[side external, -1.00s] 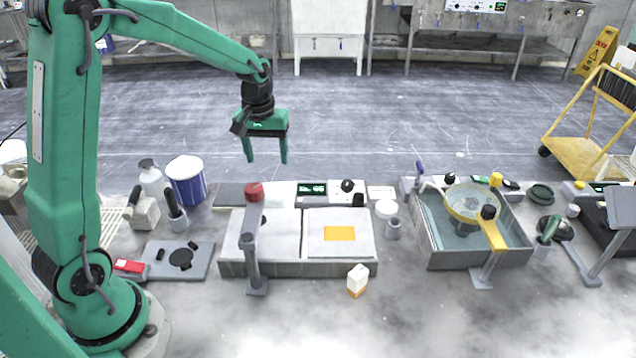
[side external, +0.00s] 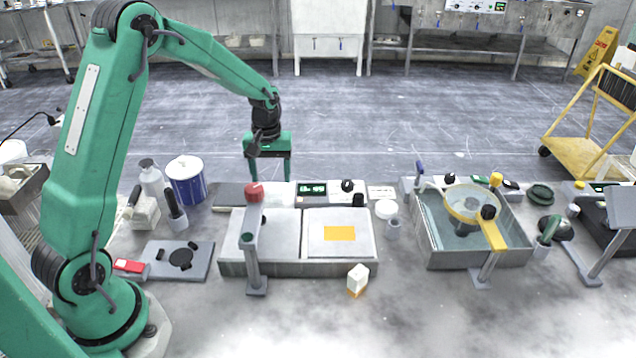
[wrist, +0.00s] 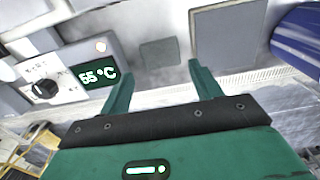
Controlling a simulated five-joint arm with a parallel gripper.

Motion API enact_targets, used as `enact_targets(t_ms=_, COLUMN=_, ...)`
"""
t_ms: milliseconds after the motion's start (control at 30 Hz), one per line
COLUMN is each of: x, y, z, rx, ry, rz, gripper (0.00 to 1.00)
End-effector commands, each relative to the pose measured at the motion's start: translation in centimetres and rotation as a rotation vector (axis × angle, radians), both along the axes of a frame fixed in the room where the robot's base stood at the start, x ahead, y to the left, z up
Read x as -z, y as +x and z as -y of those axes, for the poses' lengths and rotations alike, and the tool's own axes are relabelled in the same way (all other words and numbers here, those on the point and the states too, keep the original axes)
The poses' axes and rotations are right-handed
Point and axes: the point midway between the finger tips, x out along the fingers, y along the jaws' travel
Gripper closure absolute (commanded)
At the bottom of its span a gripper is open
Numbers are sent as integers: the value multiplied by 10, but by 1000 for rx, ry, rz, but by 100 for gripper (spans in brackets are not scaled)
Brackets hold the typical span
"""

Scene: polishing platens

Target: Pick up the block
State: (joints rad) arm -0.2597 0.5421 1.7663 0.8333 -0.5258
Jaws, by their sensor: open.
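A small white block (side external: 357,279) with orange at its base stands on the stained worktop, in front of the right end of the grey two-platen unit (side external: 300,267). The block does not show in the wrist view. My gripper (side external: 268,176) is open and empty, with fingers pointing down, above the back edge of the platen unit. It is left of the block, farther back and higher. In the wrist view the two green fingers of my gripper (wrist: 160,75) are apart with nothing between them.
A post with a red top (side external: 254,240) stands at the platen unit's left part. A yellow square (side external: 339,233) lies on the right platen. A grey water basin (side external: 470,258) stands at right, a blue-white tub (side external: 187,180) at left. Worktop around the block is clear.

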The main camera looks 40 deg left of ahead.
Motion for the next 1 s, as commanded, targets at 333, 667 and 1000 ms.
enact_targets(t_ms=333, x=10, y=-1, z=0, rx=0, ry=0, rz=-1, gripper=36)
enact_targets(t_ms=667, x=45, y=-3, z=1, rx=0, ry=-1, rz=-2, gripper=36)
enact_targets(t_ms=1000, x=54, y=-3, z=1, rx=0, ry=0, rz=0, gripper=36)
